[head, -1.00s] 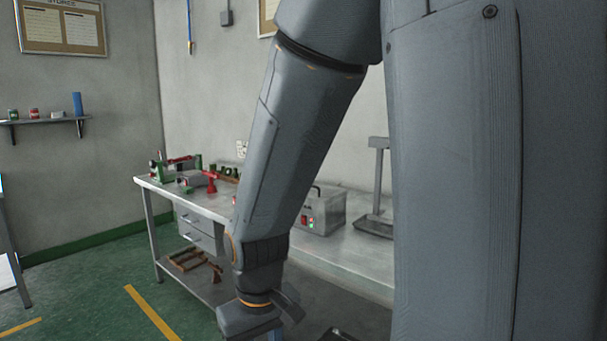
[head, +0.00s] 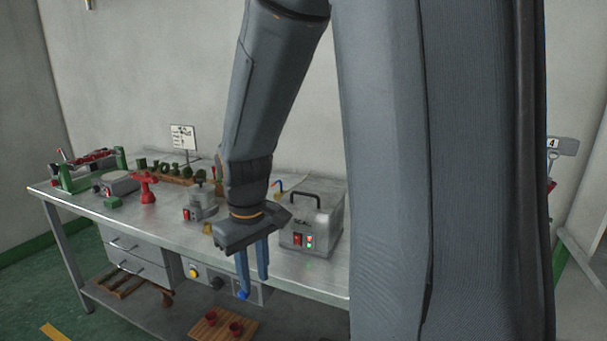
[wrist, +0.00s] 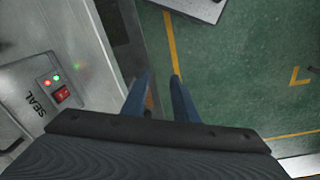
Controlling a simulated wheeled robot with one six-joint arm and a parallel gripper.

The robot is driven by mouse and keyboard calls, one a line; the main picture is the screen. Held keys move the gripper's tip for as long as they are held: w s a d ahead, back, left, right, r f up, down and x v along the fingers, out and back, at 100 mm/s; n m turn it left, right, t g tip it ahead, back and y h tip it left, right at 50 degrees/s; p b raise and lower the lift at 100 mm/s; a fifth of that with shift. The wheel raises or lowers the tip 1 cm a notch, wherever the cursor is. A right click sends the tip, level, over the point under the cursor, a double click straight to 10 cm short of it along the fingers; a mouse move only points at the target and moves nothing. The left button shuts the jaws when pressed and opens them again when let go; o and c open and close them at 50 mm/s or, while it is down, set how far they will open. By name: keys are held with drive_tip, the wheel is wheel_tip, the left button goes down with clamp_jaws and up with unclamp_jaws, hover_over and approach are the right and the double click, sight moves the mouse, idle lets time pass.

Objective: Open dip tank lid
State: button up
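My gripper (head: 254,285) hangs in front of the bench's front edge, its two blue fingers pointing down and apart with nothing between them. In the wrist view my gripper (wrist: 160,78) is also open and empty, over the bench edge and floor. I cannot pick out a dip tank lid for certain. A grey box marked SEAL (head: 315,228), with a black top handle, red switch and small lights, stands on the bench right of my gripper. It also shows at the left of the wrist view (wrist: 30,75). My arm hides part of the bench.
The metal bench (head: 90,202) holds a small grey unit (head: 200,207), a red stand (head: 146,188) and a green-framed device (head: 90,168). A control panel (head: 185,270) sits below the top. Red cups on a wooden board (head: 222,328) are lower down. Green floor (wrist: 235,70) is open.

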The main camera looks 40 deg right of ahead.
drive_tip(key=w+d+r+n+h+p, duration=0.15)
drive_tip(key=w+d+r+p, duration=0.3)
drive_tip(key=d+r, duration=0.5)
drive_tip(key=w+d+r+n+p, duration=0.3)
drive_tip(key=w+d+r, duration=0.4)
drive_tip(key=d, duration=0.4)
drive_tip(key=p, duration=0.2)
hover_over(305, 207)
drive_tip(key=shift+t, duration=0.3)
wheel_tip(305, 207, down, 6)
drive_tip(key=shift+w+f, duration=0.1)
clamp_jaws()
